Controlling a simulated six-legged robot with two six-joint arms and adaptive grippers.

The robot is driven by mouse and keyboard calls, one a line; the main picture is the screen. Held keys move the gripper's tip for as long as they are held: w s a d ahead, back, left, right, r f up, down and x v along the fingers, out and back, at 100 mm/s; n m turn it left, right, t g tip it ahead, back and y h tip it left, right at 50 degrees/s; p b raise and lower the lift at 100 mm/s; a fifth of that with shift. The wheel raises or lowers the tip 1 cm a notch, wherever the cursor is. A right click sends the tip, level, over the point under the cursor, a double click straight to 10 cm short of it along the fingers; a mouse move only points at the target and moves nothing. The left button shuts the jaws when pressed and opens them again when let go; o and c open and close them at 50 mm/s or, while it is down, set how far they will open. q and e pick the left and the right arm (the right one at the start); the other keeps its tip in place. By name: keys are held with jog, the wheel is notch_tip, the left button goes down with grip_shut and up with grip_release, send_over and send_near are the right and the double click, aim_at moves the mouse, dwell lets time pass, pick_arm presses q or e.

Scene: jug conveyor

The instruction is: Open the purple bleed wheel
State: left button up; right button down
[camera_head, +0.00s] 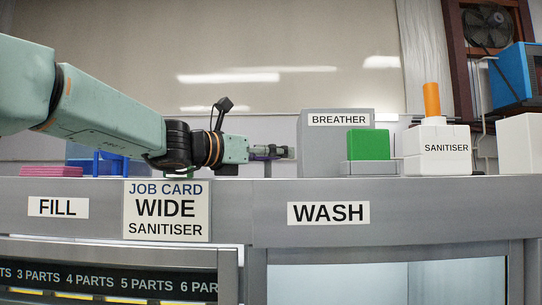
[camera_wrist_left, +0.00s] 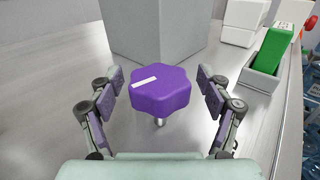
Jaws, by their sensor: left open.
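The purple bleed wheel (camera_wrist_left: 160,92) is a lobed knob with a white mark on top, on a short metal stem, in the middle of the left wrist view. My left gripper (camera_wrist_left: 162,98) is open, with one finger on each side of the wheel and a gap on both sides. In the head view my left gripper (camera_head: 280,153) reaches in from the left above the counter, in front of the grey breather box. The wheel is mostly hidden there behind the gripper. My right gripper is not in view.
The grey BREATHER box (camera_head: 310,150) stands just behind the wheel. A green block (camera_head: 368,145) sits in a grey holder to the right, beside the white SANITISER box (camera_head: 437,148) with an orange top. Pink (camera_head: 50,171) and blue items lie at left.

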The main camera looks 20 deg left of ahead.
pick_arm(q)
jog(key=shift+s+a+r, duration=0.1)
jog(key=shift+s+a, duration=0.15)
jog(key=shift+a, duration=0.05)
jog(key=shift+c, duration=0.8)
jog(key=shift+s+a+r, duration=0.1)
jog(key=shift+s, duration=0.25)
jog(key=c, duration=0.3)
jog(key=shift+w, duration=0.2)
jog(key=c, duration=0.7)
jog(key=shift+d+f+n+t+y+b, duration=0.15)
jog(key=shift+n+t+y+b, duration=0.2)
jog(key=shift+y+b, duration=0.25)
jog(key=shift+d+f+n+t+y+b, duration=0.15)
jog(key=shift+n+t+y+b, duration=0.15)
jog(key=shift+y+b, duration=0.3)
jog(key=shift+a+n+t+y+b, duration=0.1)
jog(key=shift+n+t+y+b, duration=0.25)
jog(key=shift+n+y+b, duration=0.5)
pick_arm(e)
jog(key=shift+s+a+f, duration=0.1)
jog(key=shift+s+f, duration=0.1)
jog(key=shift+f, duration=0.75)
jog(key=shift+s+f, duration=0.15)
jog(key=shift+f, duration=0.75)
